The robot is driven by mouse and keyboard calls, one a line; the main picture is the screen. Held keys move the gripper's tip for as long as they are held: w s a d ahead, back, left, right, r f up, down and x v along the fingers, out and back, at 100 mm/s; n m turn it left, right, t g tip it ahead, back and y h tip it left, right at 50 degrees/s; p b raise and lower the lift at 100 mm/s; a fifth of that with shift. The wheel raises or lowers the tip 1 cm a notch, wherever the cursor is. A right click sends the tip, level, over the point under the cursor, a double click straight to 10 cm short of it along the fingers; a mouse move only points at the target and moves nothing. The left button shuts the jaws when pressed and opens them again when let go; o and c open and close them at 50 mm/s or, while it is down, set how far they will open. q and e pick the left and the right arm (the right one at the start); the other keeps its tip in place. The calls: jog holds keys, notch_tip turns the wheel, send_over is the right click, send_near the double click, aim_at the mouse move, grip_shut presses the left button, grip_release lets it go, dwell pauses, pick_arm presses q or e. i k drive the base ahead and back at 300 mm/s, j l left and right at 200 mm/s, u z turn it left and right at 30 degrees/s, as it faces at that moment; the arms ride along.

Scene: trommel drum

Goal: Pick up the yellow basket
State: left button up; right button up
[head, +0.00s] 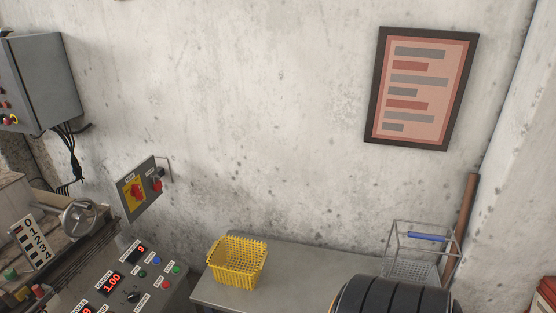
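The yellow basket (237,264) is a small open basket with perforated, grid-like walls. It stands upright on the left part of a grey table (302,266), below the concrete wall. It looks empty as far as I can see inside. Neither of my grippers is in the head view.
A control panel (125,278) with buttons and red displays is left of the table. A wire basket with a blue handle (428,238) stands at the table's right. A black ribbed roller-like object (396,296) is in front of it. Table between the baskets is clear.

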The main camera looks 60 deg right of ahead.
aim_at(235, 262)
jog(key=z, duration=1.55)
